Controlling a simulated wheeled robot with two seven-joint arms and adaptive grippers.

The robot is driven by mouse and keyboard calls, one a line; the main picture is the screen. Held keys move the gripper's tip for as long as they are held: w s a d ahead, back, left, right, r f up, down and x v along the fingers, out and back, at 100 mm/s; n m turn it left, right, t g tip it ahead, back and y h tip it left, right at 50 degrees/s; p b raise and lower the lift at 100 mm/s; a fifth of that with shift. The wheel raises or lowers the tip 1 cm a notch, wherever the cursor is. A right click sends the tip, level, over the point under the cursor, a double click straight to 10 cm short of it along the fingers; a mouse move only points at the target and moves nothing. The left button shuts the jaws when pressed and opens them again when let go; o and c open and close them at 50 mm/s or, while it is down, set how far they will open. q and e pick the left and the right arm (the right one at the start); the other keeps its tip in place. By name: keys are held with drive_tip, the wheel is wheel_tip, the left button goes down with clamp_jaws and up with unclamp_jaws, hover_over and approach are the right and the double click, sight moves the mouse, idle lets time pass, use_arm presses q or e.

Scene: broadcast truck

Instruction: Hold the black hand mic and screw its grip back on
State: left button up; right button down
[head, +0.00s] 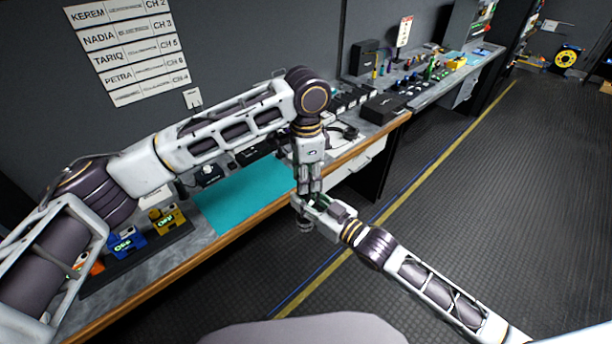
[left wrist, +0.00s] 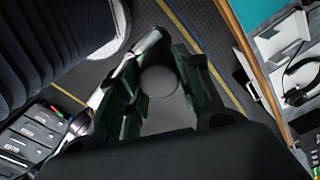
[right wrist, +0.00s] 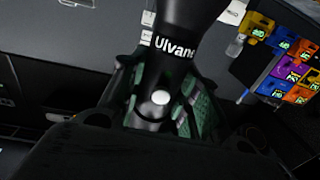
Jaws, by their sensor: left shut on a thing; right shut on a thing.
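The black hand mic (right wrist: 180,22) shows in the right wrist view as a dark, tapering body with white "Ulvane" lettering. A white round spot (right wrist: 160,97) sits on the dark part between the green finger pads. My right gripper (head: 312,204) is shut on the mic. My left gripper (head: 305,193) points down from above, close to the right gripper's tips, and is shut on a dark piece with a round end (left wrist: 158,80). That piece looks like the grip, but the fingers hide most of it. I cannot tell whether the two parts touch or are threaded together.
The workbench has a teal mat (head: 240,197) left of the grippers and a wooden front edge (head: 225,237). Coloured packs (head: 127,244) stand at the near left. A headset (left wrist: 300,75) lies at the right in the left wrist view. Open floor (head: 470,190) is at the right.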

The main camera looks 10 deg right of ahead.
use_arm(q)
drive_tip(key=m, duration=0.4)
drive_tip(key=shift+m, duration=0.4)
drive_tip(key=m, duration=0.3)
drive_tip(key=shift+a+m, duration=0.1)
drive_tip(key=shift+m, duration=0.3)
drive_tip(key=m, duration=0.3)
drive_tip(key=shift+m, duration=0.4)
drive_tip(key=m, duration=0.4)
drive_tip(key=shift+a, duration=0.1)
drive_tip(key=m, duration=0.3)
drive_tip(key=shift+m, duration=0.4)
drive_tip(key=m, duration=0.4)
drive_tip(key=shift+m, duration=0.3)
drive_tip(key=m, duration=0.4)
drive_tip(key=shift+a, duration=0.1)
drive_tip(key=shift+m, duration=1.9)
